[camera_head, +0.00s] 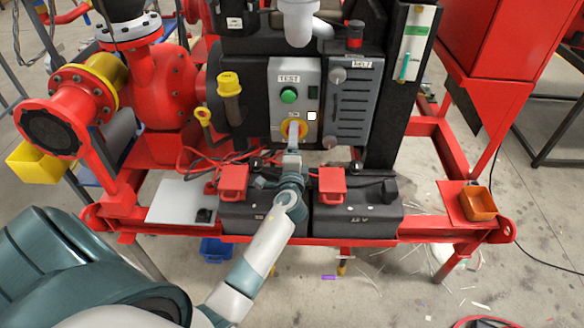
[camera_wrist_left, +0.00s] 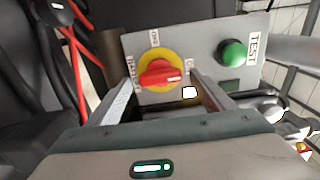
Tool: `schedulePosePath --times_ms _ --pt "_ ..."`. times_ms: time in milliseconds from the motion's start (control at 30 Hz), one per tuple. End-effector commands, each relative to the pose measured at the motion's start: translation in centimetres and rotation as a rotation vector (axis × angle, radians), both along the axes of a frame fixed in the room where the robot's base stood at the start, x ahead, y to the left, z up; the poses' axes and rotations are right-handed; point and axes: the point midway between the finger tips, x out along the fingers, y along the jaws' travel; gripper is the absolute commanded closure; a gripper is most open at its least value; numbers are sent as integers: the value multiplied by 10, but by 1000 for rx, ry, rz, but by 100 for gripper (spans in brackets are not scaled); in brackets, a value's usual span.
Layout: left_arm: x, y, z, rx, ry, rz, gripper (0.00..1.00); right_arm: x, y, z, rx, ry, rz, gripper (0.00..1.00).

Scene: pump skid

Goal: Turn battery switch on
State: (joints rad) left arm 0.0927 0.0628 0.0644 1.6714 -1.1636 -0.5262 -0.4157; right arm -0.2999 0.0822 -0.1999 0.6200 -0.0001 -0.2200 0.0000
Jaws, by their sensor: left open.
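The battery switch is a red knob on a round yellow plate (camera_head: 303,131), on a grey panel below a green TEST button (camera_head: 289,95). My left gripper (camera_head: 293,136) is in front of the switch and covers part of it in the head view. In the left wrist view the red knob (camera_wrist_left: 161,74) lies between the open fingers of my left gripper (camera_wrist_left: 162,84), with its bar pointing right. An ON label shows above it; the side labels are hard to read. Whether the fingers touch the knob cannot be told. My right gripper is not in view.
Two black batteries (camera_head: 355,215) with red covers sit on the red frame below the panel. Cables lie around them. A vented grey panel (camera_head: 346,105) stands right of the switch. An orange tray (camera_head: 479,203) sits at the right, a yellow bin (camera_head: 35,165) at the left.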

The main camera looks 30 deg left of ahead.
Motion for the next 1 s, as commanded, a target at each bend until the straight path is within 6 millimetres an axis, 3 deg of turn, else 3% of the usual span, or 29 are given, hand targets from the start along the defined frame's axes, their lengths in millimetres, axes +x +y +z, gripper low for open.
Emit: schedulePosePath --times_ms 267,800,1000 --pt "-31 -20 -3 -4 0 -2 25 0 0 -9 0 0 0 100" --pt "-121 -73 -3 -1 0 1 25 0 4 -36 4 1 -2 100" --pt "-138 -85 -1 -1 -1 -1 25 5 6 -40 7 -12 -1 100"
